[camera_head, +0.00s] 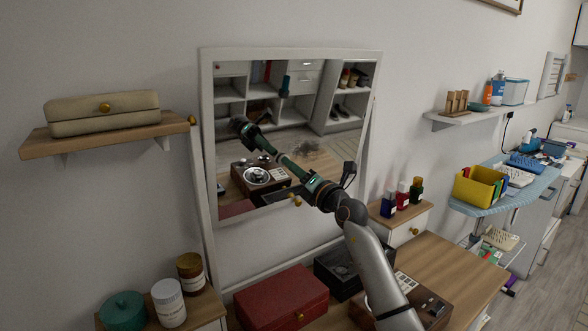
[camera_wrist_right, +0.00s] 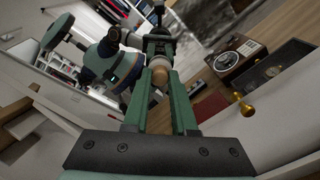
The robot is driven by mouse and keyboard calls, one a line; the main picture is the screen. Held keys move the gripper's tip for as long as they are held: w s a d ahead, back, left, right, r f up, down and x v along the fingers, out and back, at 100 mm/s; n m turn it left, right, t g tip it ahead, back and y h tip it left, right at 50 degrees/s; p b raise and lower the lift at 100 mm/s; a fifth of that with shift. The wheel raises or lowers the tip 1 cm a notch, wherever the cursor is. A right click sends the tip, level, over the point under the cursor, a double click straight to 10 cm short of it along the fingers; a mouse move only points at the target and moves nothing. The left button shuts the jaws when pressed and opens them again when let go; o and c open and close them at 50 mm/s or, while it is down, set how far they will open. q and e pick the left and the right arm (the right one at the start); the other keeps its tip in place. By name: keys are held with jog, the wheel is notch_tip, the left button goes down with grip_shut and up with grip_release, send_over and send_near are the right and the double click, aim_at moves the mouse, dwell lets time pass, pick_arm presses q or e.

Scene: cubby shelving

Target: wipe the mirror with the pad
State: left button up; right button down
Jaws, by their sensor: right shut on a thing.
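The mirror (camera_head: 345,115) leans against the wall in a white frame, with a dark speckled smudge (camera_head: 310,152) right of its middle. My left gripper is not in view.
A red box (camera_head: 282,298), a black case (camera_head: 338,272) and a brown device (camera_head: 425,308) lie on the table below the mirror. Jars (camera_head: 168,302) stand at lower left. A shelf (camera_head: 100,137) with a beige case is left of the mirror; small bottles (camera_head: 402,195) stand right.

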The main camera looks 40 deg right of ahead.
jog(key=shift+s+d+f+b, duration=0.15)
jog(key=shift+d+b, duration=0.65)
jog(key=shift+d, duration=0.6)
jog(key=shift+s+d, duration=0.1)
jog(key=shift+d, duration=0.4)
jog(key=shift+d+b, duration=1.1)
jog(key=shift+d, duration=0.2)
jog(key=shift+s+d+r+b, duration=0.1)
jog(key=shift+d+b, duration=0.1)
jog(key=shift+d, duration=0.15)
jog(key=shift+d+r+b, duration=0.1)
jog(key=shift+d+b, duration=0.05)
jog(key=shift+d, duration=0.2)
jog(key=shift+s+d+f+b, duration=0.1)
jog(key=shift+d+b, duration=0.4)
jog(key=shift+d, duration=0.25)
jog(key=shift+s+d+f+b, duration=0.1)
jog(key=shift+d+b, duration=0.35)
jog(key=shift+d, duration=0.25)
jog(key=shift+d+r, duration=0.15)
jog(key=shift+d, duration=0.25)
